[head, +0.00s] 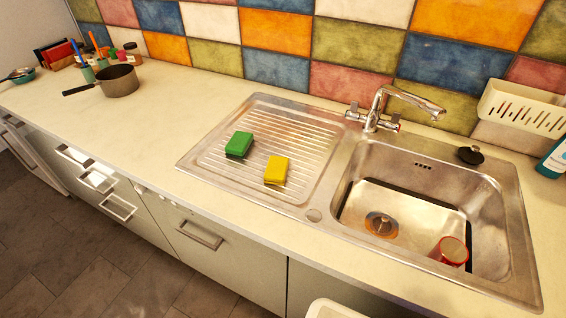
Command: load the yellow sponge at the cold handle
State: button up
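The yellow sponge (276,170) lies on the ribbed steel drainboard (262,122), left of the sink basin. A green sponge (239,144) lies close by it, a little further left and back; the two are apart. The tap (377,112) stands behind the basin, with one handle (354,112) on its left side and another (393,122) on its right. I cannot tell from any marking which handle is the cold one. My gripper is not in view.
The sink basin (400,210) holds a red cup (450,252). A black plug (470,155) lies on the rim. A white rack (522,108) and a blue bottle (552,158) stand at right. A saucepan (118,82) stands at left; the counter (160,130) between is clear.

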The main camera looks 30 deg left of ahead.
aim_at(352, 114)
jog(key=j, duration=1.5)
jog(key=i+j, duration=0.2)
jog(key=j, duration=0.2)
